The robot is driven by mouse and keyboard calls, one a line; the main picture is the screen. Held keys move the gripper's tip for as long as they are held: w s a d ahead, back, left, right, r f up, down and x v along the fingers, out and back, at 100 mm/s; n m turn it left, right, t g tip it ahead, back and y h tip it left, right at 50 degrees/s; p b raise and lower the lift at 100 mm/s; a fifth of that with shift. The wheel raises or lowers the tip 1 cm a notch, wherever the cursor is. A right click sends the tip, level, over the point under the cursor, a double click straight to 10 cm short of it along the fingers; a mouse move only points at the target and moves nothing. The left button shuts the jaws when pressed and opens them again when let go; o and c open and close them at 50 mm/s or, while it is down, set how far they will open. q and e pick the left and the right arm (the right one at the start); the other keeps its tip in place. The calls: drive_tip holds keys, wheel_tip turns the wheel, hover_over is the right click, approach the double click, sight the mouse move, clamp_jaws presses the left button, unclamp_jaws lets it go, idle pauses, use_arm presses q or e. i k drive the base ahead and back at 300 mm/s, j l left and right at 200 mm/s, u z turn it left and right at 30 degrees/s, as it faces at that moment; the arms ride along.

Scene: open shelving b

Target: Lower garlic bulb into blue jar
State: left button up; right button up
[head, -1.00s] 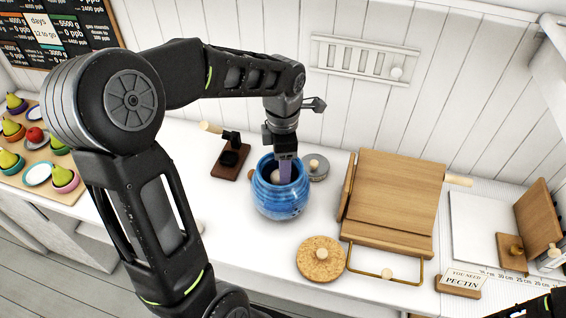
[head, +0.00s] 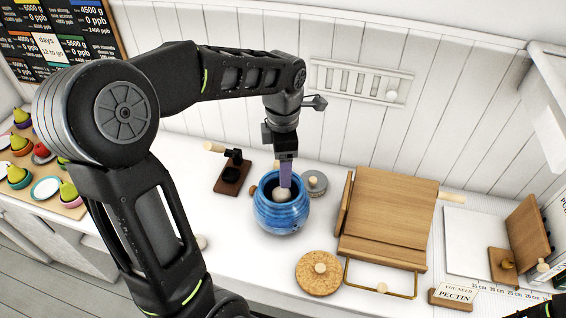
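The blue jar (head: 281,214) stands open and upright on the white counter. A pale round garlic bulb (head: 282,194) shows inside its mouth. My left gripper (head: 285,184) points straight down over the jar, with its fingertips at the mouth, right at the top of the bulb. The fingers are seen edge-on, so I cannot tell whether they are open or still touch the bulb. The jar's bottom is hidden.
A round cork lid (head: 319,273) lies in front of the jar. A grey lid (head: 314,184) is close behind right, and a dark wooden stand (head: 232,174) behind left. A large wooden box (head: 388,222) stands right. Pears in bowls (head: 68,193) are far left.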

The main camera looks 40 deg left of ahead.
sight(320, 274)
drive_tip(key=k, duration=1)
